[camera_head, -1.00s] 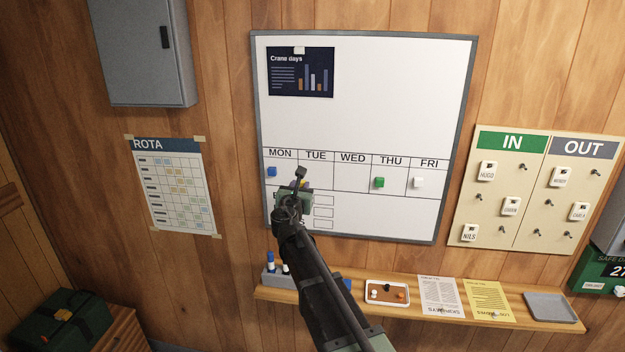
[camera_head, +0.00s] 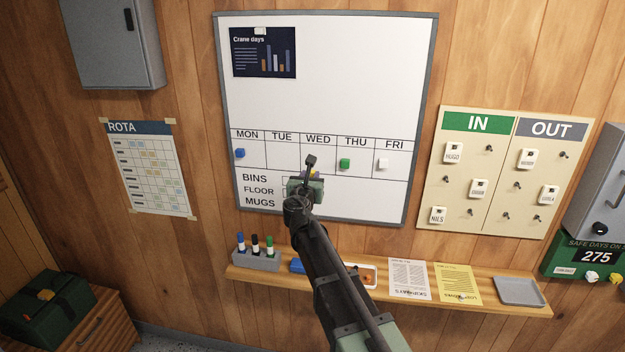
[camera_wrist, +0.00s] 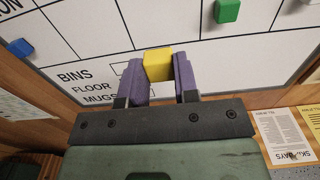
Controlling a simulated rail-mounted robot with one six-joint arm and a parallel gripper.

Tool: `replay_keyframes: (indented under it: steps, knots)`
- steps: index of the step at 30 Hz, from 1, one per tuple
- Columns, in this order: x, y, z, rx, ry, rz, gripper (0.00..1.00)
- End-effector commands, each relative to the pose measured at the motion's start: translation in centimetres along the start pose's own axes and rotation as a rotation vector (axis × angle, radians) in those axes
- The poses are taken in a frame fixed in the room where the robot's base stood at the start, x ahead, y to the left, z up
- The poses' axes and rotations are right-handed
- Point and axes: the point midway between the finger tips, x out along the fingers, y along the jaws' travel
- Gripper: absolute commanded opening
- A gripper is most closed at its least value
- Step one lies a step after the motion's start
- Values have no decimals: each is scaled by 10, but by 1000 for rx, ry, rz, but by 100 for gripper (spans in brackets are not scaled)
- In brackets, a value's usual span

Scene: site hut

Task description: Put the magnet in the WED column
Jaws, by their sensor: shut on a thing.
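The yellow block-shaped magnet (camera_wrist: 158,64) is between the purple fingers of my gripper (camera_wrist: 164,76) in the wrist view. My gripper (camera_head: 315,174) is shut on it, in front of the whiteboard (camera_head: 330,80). In the head view my gripper mostly hides the magnet. The WED column (camera_head: 318,155) lies between TUE and THU; its cell is bare apart from my gripper overlapping its lower part. In the wrist view the magnet appears at or just below the bottom line of that cell. I cannot tell whether it touches the board.
A blue magnet (camera_head: 239,153) is in MON, a green one (camera_head: 345,163) in THU, a white one (camera_head: 383,163) in FRI. Below the board, a wooden shelf (camera_head: 455,303) holds a pen holder (camera_head: 258,260), papers and a grey tray (camera_head: 519,291).

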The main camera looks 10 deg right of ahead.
Motion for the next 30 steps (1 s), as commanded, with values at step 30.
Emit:
replay_keyframes:
  steps: [30]
  knots:
    - [77,-1,0,1,0,0,0]
